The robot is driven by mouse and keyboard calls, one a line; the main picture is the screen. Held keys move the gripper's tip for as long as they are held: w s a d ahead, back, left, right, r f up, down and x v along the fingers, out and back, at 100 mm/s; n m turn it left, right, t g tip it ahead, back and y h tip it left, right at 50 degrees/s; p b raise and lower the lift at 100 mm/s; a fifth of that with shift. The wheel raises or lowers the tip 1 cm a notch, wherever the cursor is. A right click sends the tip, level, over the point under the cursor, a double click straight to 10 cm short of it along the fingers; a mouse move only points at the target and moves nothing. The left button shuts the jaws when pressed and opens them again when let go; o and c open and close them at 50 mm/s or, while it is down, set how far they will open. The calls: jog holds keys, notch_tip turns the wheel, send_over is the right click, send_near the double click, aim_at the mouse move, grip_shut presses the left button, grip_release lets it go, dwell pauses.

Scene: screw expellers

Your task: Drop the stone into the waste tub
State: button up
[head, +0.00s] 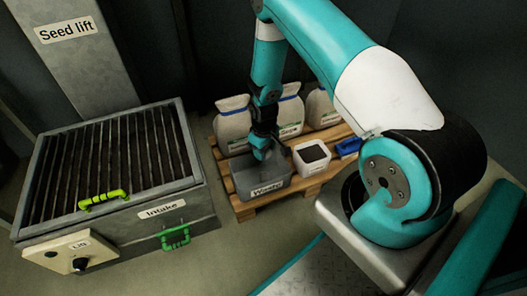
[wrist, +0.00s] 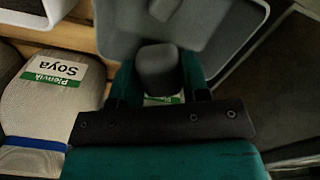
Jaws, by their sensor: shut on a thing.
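The stone (wrist: 158,68) is a dark grey rounded lump. My gripper (wrist: 157,80) is shut on it, with a teal finger on either side. In the head view my gripper (head: 262,150) points down over the grey waste tub (head: 264,188), which bears a "Waste" label on its front. In the wrist view the tub's pale grey inside (wrist: 118,38) lies beyond the stone. A darker patch shows on the tub's floor; I cannot tell whether it is a shadow or an object. The stone is hard to make out in the head view.
The tub stands on a wooden pallet (head: 243,207). A white bin (head: 312,168) with dark contents and a blue object (head: 348,147) stand to its right. Several sacks, one a Soya sack (wrist: 35,105), stand behind. The barred intake box (head: 115,165) is at the left.

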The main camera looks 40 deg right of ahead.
notch_tip(320, 180, down, 6)
jog(key=b, duration=0.5)
jog(key=shift+r, duration=0.15)
jog(key=shift+r, duration=0.1)
jog(key=o, duration=1.1)
notch_tip(320, 180, up, 17)
jog(key=p, duration=0.8)
jog(key=shift+r, duration=0.2)
